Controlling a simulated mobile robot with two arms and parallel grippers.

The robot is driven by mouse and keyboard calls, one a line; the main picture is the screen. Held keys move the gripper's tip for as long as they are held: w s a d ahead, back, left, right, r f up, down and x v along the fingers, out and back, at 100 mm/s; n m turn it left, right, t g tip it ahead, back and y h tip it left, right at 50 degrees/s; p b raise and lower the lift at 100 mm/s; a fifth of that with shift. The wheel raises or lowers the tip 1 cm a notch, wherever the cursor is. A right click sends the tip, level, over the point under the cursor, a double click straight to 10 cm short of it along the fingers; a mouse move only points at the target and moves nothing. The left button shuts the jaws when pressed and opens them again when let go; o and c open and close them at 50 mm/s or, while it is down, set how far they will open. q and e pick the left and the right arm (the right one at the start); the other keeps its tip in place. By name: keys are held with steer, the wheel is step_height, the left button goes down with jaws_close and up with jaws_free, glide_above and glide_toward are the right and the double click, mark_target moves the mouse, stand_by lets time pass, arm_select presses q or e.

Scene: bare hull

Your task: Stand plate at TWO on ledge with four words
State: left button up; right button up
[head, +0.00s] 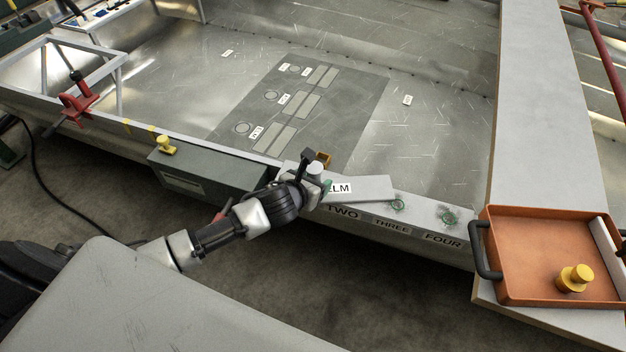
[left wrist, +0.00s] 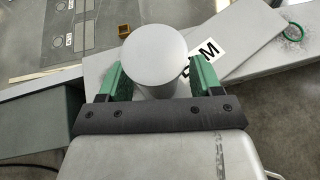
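A flat grey plate (head: 372,187) with a white label, partly hidden and reading "ELM", lies at an angle across the ledge (head: 420,236). My left gripper (head: 315,178) is at its left end. In the left wrist view my left gripper's green fingers (left wrist: 160,82) stand on both sides of a pale round knob (left wrist: 158,50), with no clear gap, and the plate (left wrist: 245,45) shows behind it. I cannot tell whether the plate touches the ledge. The ledge front reads TWO, THREE and FOUR; TWO is below the plate. My right gripper is out of view.
An orange tray (head: 492,292) with a yellow knob stands at right. A dark box (head: 205,172) with a yellow knob is left of my gripper. A small brass cube (head: 323,158) sits behind it.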

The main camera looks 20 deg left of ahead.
arm_select(q)
steer(key=shift+s+r, duration=0.2)
steer(key=p+v, duration=0.2)
steer(key=v, duration=1)
steer(key=s+a+f+n+g+y, duration=0.1)
steer(key=s+a+f+n+g, duration=0.1)
steer(key=f+n, duration=0.45)
steer(key=s+a+f+n+g, duration=0.1)
steer(key=a+f+n, duration=0.25)
steer(key=f, duration=0.65)
steer(key=s+a+f+n+g+y, duration=0.1)
steer(key=s+a+f+n+g, duration=0.1)
steer(key=f+n, duration=0.5)
steer(key=s+f+n+g, duration=0.3)
steer(key=s+f+n, duration=0.5)
steer(key=s+f, duration=0.45)
steer(key=s+d+f+n+g, duration=0.1)
steer(key=s+d+f+n, duration=0.2)
steer(key=s, duration=0.6)
steer(key=s+d+f+n+g, duration=0.2)
steer(key=s+f+n, duration=0.2)
steer(key=s+n, duration=0.3)
steer(key=shift+s+d+f, duration=0.25)
steer(key=shift+s+d, duration=0.15)
steer(key=shift+s, duration=0.5)
